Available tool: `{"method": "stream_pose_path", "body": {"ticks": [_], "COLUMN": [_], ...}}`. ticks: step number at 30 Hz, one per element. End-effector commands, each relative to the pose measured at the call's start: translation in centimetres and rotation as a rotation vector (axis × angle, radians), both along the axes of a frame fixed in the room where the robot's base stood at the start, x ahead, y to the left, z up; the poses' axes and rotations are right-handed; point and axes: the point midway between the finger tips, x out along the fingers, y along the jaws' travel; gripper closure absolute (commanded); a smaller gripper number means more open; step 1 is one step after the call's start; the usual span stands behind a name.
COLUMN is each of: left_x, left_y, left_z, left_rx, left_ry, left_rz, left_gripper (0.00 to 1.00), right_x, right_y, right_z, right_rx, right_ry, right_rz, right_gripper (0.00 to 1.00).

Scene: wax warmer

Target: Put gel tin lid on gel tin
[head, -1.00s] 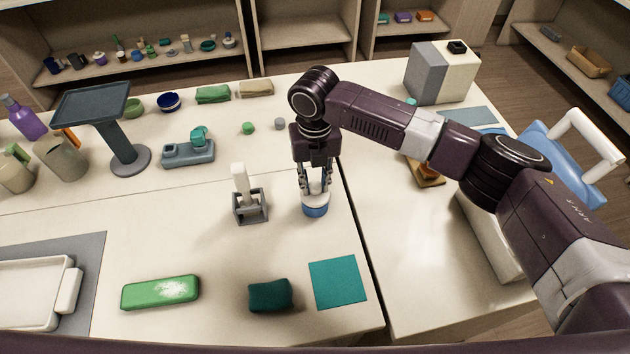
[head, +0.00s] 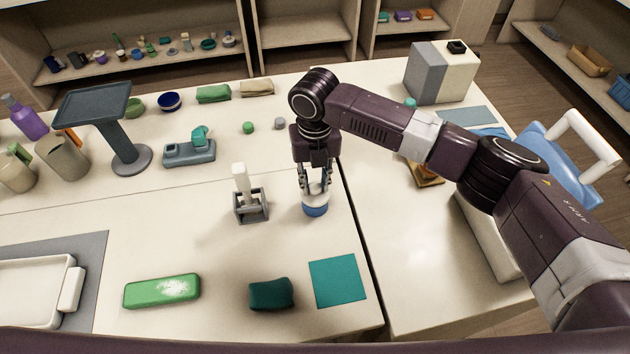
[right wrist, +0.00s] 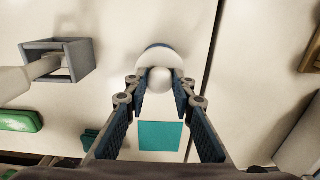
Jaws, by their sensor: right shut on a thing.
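The gel tin (head: 316,210) is a small round blue tin standing on the table right of centre. The white gel tin lid (head: 315,197) is directly over its top, and I cannot tell whether it is fully seated. My right gripper (head: 315,182) points down from above, its fingers shut on the lid's knob. In the right wrist view the round white lid (right wrist: 158,59) and its knob lie at the fingertips of my right gripper (right wrist: 160,84). A blue edge of the tin (right wrist: 154,46) shows beyond the lid. My left gripper is not in view.
A grey holder (head: 250,208) with a white-handled tool stands close left of the tin. A teal square (head: 338,281), dark teal cushion (head: 271,294) and green case (head: 161,291) lie nearer me. A seam between tables runs just right of the tin.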

Motion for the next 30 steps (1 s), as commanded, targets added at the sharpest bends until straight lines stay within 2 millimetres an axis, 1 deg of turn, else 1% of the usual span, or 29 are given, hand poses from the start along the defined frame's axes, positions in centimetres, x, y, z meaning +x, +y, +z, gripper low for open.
{"method": "stream_pose_path", "body": {"ticks": [16, 22, 23, 28, 30], "left_x": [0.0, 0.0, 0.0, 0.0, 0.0], "left_y": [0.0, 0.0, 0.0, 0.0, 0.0], "left_z": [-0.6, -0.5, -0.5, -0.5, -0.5], "left_rx": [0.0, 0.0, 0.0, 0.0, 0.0], "left_ry": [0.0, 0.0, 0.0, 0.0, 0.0], "left_rz": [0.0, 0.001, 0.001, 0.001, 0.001], "left_gripper": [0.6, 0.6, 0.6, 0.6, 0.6], "right_x": [0.0, 0.0, 0.0, 0.0, 0.0], "right_y": [0.0, 0.0, 0.0, 0.0, 0.0], "right_z": [-1.2, -1.1, -1.1, -1.1, -1.1], "right_rx": [0.0, 0.0, 0.0, 0.0, 0.0], "right_ry": [0.0, 0.0, 0.0, 0.0, 0.0], "right_rz": [0.0, 0.0, 0.0, 0.0, 0.0], "right_gripper": [1.0, 1.0, 0.75, 0.56, 0.56]}}
